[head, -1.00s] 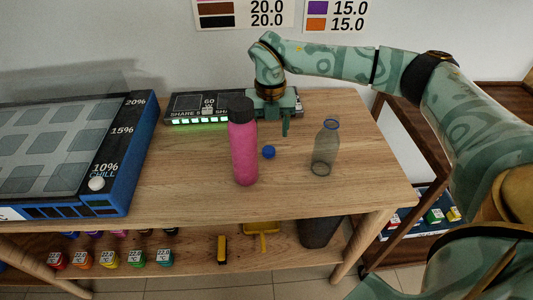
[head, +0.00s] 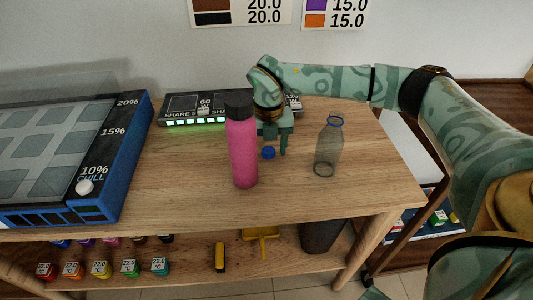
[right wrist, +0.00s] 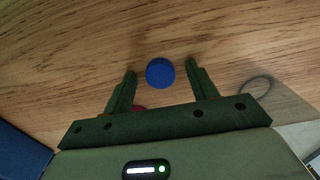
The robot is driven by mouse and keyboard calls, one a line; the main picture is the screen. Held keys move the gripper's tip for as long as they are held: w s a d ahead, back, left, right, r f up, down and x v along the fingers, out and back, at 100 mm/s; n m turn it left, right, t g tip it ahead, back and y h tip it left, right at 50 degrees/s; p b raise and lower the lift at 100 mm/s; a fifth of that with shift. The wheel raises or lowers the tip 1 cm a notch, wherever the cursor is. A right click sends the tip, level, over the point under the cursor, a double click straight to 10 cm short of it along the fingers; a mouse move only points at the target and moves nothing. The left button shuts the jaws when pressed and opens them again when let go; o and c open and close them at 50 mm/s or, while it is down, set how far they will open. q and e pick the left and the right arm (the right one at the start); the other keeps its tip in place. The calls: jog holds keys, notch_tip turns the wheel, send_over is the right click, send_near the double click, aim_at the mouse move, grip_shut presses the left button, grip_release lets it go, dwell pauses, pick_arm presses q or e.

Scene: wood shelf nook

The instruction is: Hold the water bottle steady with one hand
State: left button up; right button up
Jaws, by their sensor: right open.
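A clear grey bottle (head: 328,150) with a blue rim and open mouth stands upright on the wooden table (head: 370,190). A pink bottle (head: 242,150) with a dark cap stands upright to its left. A small blue cap (head: 268,153) lies between them; it also shows in the right wrist view (right wrist: 160,72). My right gripper (head: 273,143) is open and empty, pointing down just behind the cap. Its fingers (right wrist: 161,74) sit either side of the cap in the right wrist view. The pink bottle partly hides the gripper in the head view. My left gripper is not in view.
A black box with green lights (head: 195,122) stands along the wall behind. A blue-edged tray unit (head: 125,150) fills the left side. Small coloured jars (head: 100,268) sit on the lower shelf. The table's front and right parts are clear.

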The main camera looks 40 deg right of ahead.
aim_at(268, 150)
jog(key=shift+r, duration=0.15)
jog(key=shift+c, duration=0.4)
jog(key=c, duration=1)
pick_arm(q)
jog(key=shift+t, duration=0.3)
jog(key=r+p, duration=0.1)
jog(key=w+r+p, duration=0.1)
jog(key=p, duration=0.1)
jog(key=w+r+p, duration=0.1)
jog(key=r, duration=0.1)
pick_arm(e)
notch_tip(268, 150, up, 10)
